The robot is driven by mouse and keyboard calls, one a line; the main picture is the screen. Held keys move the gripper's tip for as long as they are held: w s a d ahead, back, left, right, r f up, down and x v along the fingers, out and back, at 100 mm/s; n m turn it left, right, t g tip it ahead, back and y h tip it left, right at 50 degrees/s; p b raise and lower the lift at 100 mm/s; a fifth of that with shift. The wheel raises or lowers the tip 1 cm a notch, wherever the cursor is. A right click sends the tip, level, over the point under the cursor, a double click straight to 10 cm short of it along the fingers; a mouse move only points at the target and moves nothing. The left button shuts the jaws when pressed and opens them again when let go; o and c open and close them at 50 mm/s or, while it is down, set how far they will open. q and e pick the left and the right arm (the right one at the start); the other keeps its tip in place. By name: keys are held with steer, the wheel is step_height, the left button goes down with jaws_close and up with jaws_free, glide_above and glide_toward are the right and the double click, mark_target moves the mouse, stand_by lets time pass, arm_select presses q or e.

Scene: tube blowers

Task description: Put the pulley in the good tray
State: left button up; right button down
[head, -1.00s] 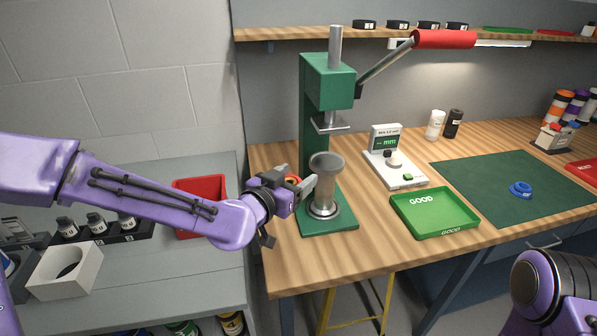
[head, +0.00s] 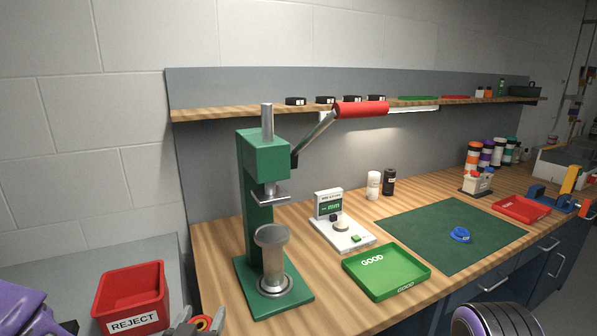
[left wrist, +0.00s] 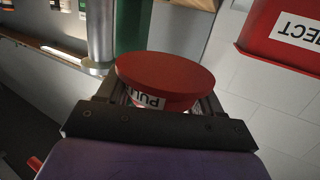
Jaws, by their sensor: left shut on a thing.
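The red pulley (left wrist: 165,78), a round disc with a white label partly reading "PULL", is held between the fingers of my left gripper (left wrist: 160,105) in the left wrist view. In the head view the pulley (head: 206,323) shows partly at the bottom edge, by the tips of my left gripper (head: 196,324), to the right of the reject bin. The green good tray (head: 388,270) lies empty on the wooden bench, well to the right of the gripper. My right gripper is out of view; only part of my right arm shows at bottom right.
The green press (head: 262,200) with its metal post stands between the left gripper and the good tray. A white gauge (head: 342,232) sits behind the tray. A blue part (head: 460,234) lies on the green mat (head: 420,225). A red reject bin (head: 132,285) is at left.

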arm_select(q)
steer(key=s+f, duration=0.4)
steer(key=f, duration=0.1)
steer(key=shift+r, duration=0.1)
steer(key=s+d+r+m+g+h, duration=0.1)
steer(key=s+d+m+g+h, duration=0.1)
steer(key=d+m+h, duration=0.3)
steer(key=s+d+r+m+g+h, duration=0.1)
steer(key=s+d+r+m+h, duration=0.15)
steer(key=d+h, duration=0.4)
steer(key=w+d+f+m+g+h, duration=0.3)
steer(key=w+d+f+m+g, duration=0.2)
steer(key=d+f+g, duration=0.1)
step_height(320, 180, up, 10)
steer(key=w+d+n+t+y, duration=0.1)
steer(key=d+n+t+y, duration=0.1)
steer(key=n+t+y, duration=0.7)
steer(key=shift+w+d+n+y, duration=0.2)
steer(key=shift+n+y, duration=1.55)
steer(key=shift+y, duration=1)
